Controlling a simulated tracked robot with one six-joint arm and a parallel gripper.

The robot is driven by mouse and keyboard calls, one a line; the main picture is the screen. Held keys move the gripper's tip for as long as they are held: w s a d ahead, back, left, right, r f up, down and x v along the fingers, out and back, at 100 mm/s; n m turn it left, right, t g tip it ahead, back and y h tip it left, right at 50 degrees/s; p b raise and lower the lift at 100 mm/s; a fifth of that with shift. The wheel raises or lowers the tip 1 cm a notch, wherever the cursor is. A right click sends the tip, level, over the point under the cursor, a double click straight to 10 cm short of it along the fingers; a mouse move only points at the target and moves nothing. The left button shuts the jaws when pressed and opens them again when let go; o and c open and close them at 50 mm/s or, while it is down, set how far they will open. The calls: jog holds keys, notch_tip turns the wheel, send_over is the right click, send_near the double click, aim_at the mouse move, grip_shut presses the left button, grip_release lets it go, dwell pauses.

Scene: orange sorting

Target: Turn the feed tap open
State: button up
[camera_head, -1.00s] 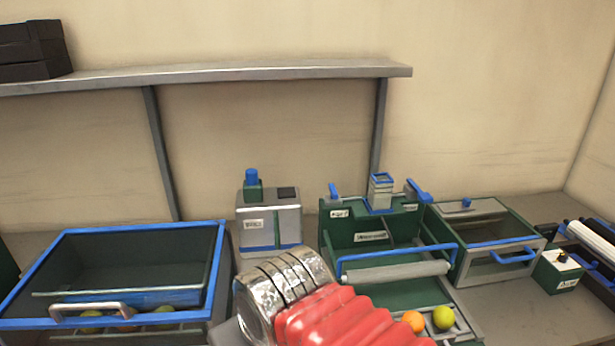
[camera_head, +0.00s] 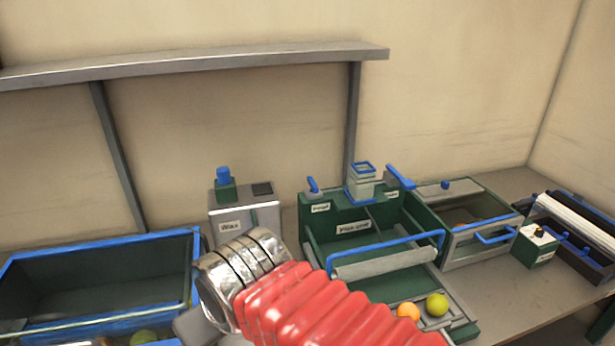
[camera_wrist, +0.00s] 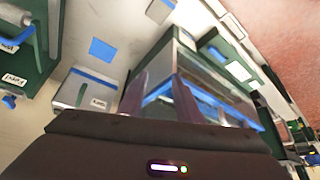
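I cannot tell which part is the feed tap. The green machine (camera_head: 375,218) has a blue lever (camera_head: 313,186) on its left top corner and another blue lever (camera_head: 400,178) on its right; both look tilted. Their small labels are unreadable. A grey box labelled Wax (camera_head: 240,218) with a blue knob (camera_head: 223,175) stands to its left. My gripper is mostly hidden behind my red sleeved arm in the head view. In the wrist view my gripper (camera_wrist: 160,95) shows two dark fingers apart, nothing visible between them, in front of a blue-edged bin (camera_wrist: 205,90).
A blue-rimmed crate (camera_head: 195,245) is at left. A roller with a blue bar (camera_head: 385,252) fronts the machine, with an orange (camera_head: 408,311) and a yellow-green fruit (camera_head: 437,305) below. A lidded bin (camera_head: 468,250) and a small switch box (camera_head: 537,246) stand right. A shelf (camera_head: 200,67) runs above.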

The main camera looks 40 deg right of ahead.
aim_at(317, 189)
jog(key=w+d+r+m+t+h, duration=0.2)
jog(key=w+d+m+t+h, duration=0.25)
jog(key=w+d, duration=1.45)
jog(key=d+t+h, duration=0.1)
jog(key=d, duration=0.6)
jog(key=d+f+m+t+h, duration=0.1)
jog(key=d+t, duration=0.1)
jog(key=d, duration=0.5)
jog(key=w+d+t+h, duration=0.1)
jog(key=d+t+h, duration=0.1)
jog(key=d, duration=0.5)
jog(key=shift+d+f+t, duration=0.25)
jog(key=shift+d+f, duration=0.05)
jog(key=shift+d, duration=0.05)
jog(key=shift+s+d+f+m+h, duration=0.15)
jog(key=shift+s+d+m+h, duration=0.15)
jog(key=shift+d, duration=0.5)
jog(key=shift+s+a+f, duration=0.1)
jog(key=shift+s+f, duration=0.05)
jog(key=shift+f, duration=0.65)
jog(key=shift+s+f, duration=0.1)
jog(key=shift+f, duration=0.05)
jog(key=shift+s, duration=0.1)
jog(key=shift+d, duration=0.2)
